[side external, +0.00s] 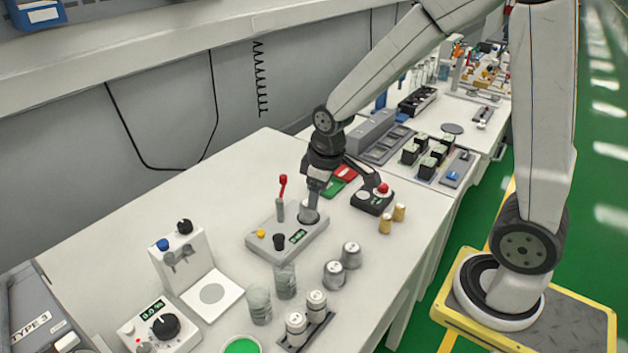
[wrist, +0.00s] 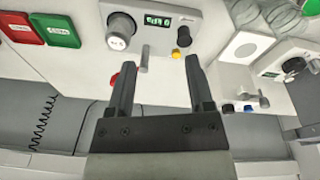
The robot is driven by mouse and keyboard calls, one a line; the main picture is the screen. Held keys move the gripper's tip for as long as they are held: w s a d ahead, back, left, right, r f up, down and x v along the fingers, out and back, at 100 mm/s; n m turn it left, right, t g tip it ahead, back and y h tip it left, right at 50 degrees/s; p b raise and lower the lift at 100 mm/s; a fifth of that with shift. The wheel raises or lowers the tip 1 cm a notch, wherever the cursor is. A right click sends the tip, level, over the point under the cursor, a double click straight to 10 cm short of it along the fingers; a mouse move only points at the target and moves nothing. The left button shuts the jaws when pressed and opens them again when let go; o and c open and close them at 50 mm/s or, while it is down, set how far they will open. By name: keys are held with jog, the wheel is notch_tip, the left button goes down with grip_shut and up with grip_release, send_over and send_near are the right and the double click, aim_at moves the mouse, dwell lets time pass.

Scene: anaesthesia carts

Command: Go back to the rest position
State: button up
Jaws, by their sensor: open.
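My gripper (wrist: 160,75) is open in the wrist view, with nothing between its two dark fingers. In the side view my gripper (side external: 312,205) hangs over the right end of a grey device (side external: 287,240) with a red-tipped lever (side external: 282,185), a yellow button and a small green display. A silvery cylinder (side external: 309,212) stands at that end of the device, right by the fingertips. The wrist view shows the same device (wrist: 165,20) beyond the fingertips, with the round cylinder (wrist: 121,28) left of the left finger. Whether the fingers touch anything is hard to tell.
A box with a red button (side external: 372,198) and two tan vials (side external: 392,219) stand to the right. Metal-capped jars (side external: 342,264), clear beakers (side external: 272,294) and a dial unit (side external: 160,325) stand in front. The left back of the white table (side external: 130,215) is clear.

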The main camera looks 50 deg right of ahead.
jog(key=s+a+f+m, duration=0.1)
jog(key=s+m, duration=0.2)
jog(key=s, duration=0.5)
jog(key=shift+a+f+t, duration=0.2)
jog(key=shift+a+t, duration=0.1)
jog(key=shift+a, duration=0.05)
